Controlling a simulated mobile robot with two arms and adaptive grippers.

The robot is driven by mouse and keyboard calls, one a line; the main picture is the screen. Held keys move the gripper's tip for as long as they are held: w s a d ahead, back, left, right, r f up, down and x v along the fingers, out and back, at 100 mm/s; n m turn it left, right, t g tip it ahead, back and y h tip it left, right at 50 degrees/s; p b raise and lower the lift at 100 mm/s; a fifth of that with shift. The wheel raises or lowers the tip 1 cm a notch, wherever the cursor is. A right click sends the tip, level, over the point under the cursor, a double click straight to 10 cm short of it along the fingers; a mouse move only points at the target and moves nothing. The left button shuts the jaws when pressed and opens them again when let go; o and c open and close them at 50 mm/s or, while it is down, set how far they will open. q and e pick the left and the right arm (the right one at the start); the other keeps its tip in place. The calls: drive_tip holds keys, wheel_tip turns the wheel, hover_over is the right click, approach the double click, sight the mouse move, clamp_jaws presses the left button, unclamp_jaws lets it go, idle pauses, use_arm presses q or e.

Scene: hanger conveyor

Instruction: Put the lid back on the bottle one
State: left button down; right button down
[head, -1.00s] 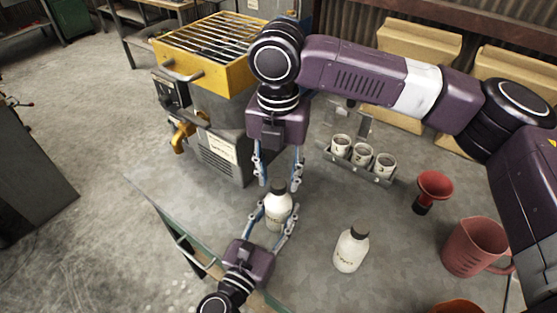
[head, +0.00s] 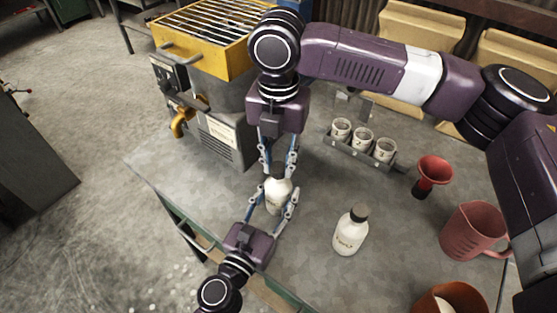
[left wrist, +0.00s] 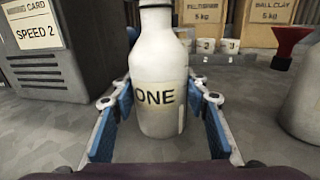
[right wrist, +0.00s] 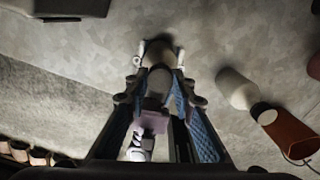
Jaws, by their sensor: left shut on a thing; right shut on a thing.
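The white bottle one (head: 279,199) stands upright near the table's edge. Its label ONE faces the left wrist view (left wrist: 160,98), where its top is cut off. My left gripper (head: 275,204) is shut on its body, one finger on each side. My right gripper (head: 278,166) points down from above, its fingers closed round a dark lid (head: 278,174) at the bottle's top. The fingers hide much of the lid, and I cannot tell whether it is fully seated. In the right wrist view, the lid is not clear between the fingers.
A second white bottle (head: 349,236) with a black lid stands to the right. A red funnel (head: 433,168), a pink jug (head: 470,231) and an orange container (head: 470,293) are farther right. A rack with small cups (head: 362,139) stands behind, and a yellow-topped machine (head: 205,50) back left.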

drive_tip(key=m, duration=0.6)
drive_tip(key=shift+m, duration=0.4)
drive_tip(key=m, duration=0.5)
drive_tip(key=shift+f, duration=0.1)
drive_tip(key=m, duration=0.5)
drive_tip(key=shift+m, duration=0.4)
drive_tip(key=m, duration=0.6)
drive_tip(key=shift+m, duration=0.3)
drive_tip(key=c, duration=1.7)
unclamp_jaws()
drive_tip(key=shift+o, duration=0.2)
drive_tip(key=shift+r, duration=2.3)
drive_tip(key=shift+c, duration=0.4)
